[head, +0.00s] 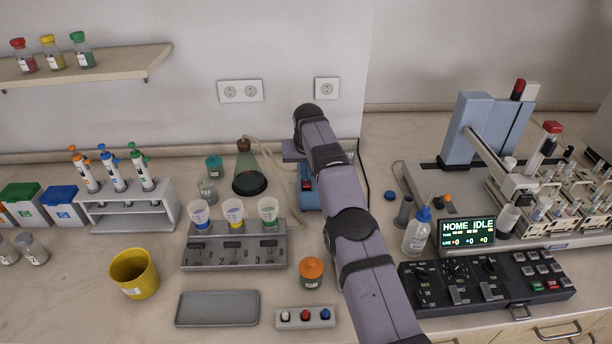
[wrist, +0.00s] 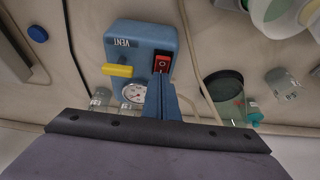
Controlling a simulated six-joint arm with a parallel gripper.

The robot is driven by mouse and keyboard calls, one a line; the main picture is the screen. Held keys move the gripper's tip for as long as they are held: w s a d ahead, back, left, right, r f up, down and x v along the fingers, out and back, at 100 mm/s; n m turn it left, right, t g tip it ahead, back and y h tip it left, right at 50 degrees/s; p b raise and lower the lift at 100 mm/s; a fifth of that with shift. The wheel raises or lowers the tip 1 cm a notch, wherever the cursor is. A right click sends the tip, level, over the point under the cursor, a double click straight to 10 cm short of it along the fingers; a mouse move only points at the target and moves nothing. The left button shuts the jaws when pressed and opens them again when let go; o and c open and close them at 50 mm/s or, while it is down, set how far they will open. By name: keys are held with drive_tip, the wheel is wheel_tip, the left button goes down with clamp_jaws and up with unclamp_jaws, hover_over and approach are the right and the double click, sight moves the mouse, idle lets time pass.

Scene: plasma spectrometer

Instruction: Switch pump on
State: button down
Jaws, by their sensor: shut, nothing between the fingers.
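The pump is a blue box (wrist: 140,42) marked VENT, with a yellow lever (wrist: 117,71) and a round gauge (wrist: 134,93). Its red rocker switch (wrist: 162,63) shows near the box's right edge in the wrist view. My gripper (wrist: 161,77) is shut and empty, its blue fingertips right at the lower edge of the switch; I cannot tell whether they touch it. In the head view the pump (head: 309,199) is partly hidden by my arm, and my fingertips cannot be made out there.
A conical flask (head: 250,172) with a hose stands left of the pump. The numbered cup stand (head: 234,252) and an orange-capped jar (head: 311,272) are nearer the front. The spectrometer display (head: 467,232) reads HOME IDLE at right. A grey tray (head: 217,308) lies in front.

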drive_tip(key=shift+s+f+g+b, duration=0.3)
drive_tip(key=shift+s+f+b, duration=0.45)
drive_tip(key=shift+b, duration=0.55)
drive_tip(key=shift+r, duration=0.5)
drive_tip(key=w+p+v, duration=0.1)
drive_tip(key=v, duration=1.3)
drive_tip(key=shift+r+p, duration=0.3)
drive_tip(key=shift+r, duration=0.05)
drive_tip(key=shift+r, duration=0.15)
drive_tip(key=p, duration=0.4)
drive_tip(key=shift+w+d+r+p, duration=0.1)
drive_tip(key=shift+r+p, duration=0.1)
drive_tip(key=shift+p, duration=0.1)
